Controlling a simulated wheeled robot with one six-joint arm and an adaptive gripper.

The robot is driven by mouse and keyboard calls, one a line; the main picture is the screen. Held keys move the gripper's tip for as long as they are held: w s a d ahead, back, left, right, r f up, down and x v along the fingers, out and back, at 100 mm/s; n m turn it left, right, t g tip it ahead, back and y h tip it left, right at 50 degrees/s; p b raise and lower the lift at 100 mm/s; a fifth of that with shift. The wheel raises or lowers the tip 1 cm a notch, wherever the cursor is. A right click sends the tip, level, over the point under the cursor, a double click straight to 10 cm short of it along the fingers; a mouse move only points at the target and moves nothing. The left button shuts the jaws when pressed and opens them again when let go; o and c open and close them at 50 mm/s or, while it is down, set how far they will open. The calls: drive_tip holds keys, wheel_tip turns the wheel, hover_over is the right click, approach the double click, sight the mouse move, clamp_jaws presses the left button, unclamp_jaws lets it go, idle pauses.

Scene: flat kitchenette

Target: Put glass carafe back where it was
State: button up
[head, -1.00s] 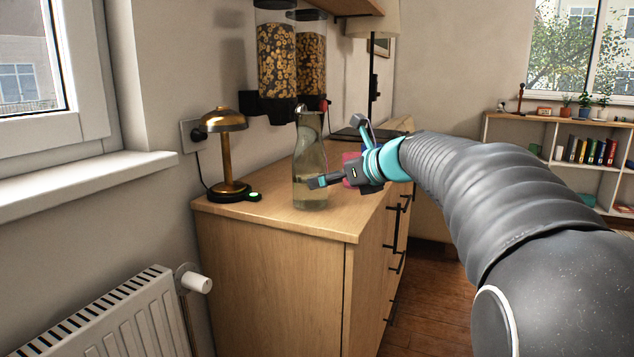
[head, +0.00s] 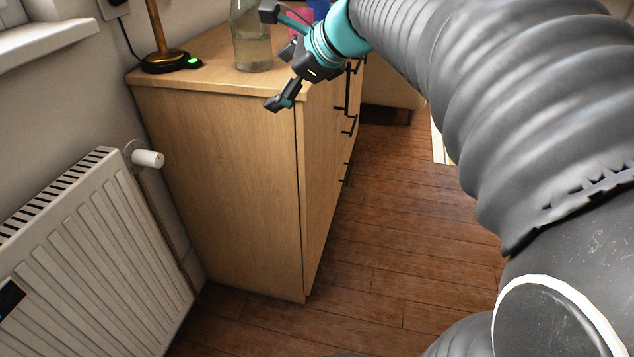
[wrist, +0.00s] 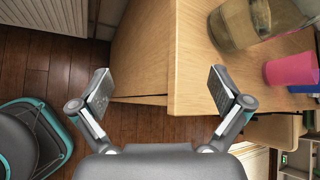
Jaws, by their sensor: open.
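The glass carafe (head: 251,42) stands upright on the wooden cabinet top (head: 205,68), near its front corner, with liquid in it. Its upper part is cut off by the top of the head view. The wrist view shows its lower part (wrist: 240,28) at the upper right. My gripper (head: 272,58) is open and empty, at the cabinet's edge to the right of the carafe and apart from it. In the wrist view the two fingers (wrist: 160,88) are spread wide with the cabinet edge between them.
A brass lamp (head: 163,45) stands left of the carafe. A pink cup (wrist: 291,71) stands beside the carafe, with a blue item (wrist: 305,89) close by. A white radiator (head: 95,230) is at the left. The wooden floor (head: 400,230) in front of the cabinet is clear.

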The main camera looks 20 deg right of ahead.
drive_tip(key=s+f+n+g+h, duration=0.1)
drive_tip(key=s+f+n+h, duration=0.1)
drive_tip(key=s+f+n, duration=0.7)
drive_tip(key=s+f+n+g+h, duration=0.2)
drive_tip(key=s+f+n, duration=0.6)
drive_tip(key=s+n, duration=0.4)
drive_tip(key=shift+s+a+f+n+h, duration=0.2)
drive_tip(key=shift+s+f+n+h, duration=0.2)
drive_tip(key=shift+s+h, duration=0.4)
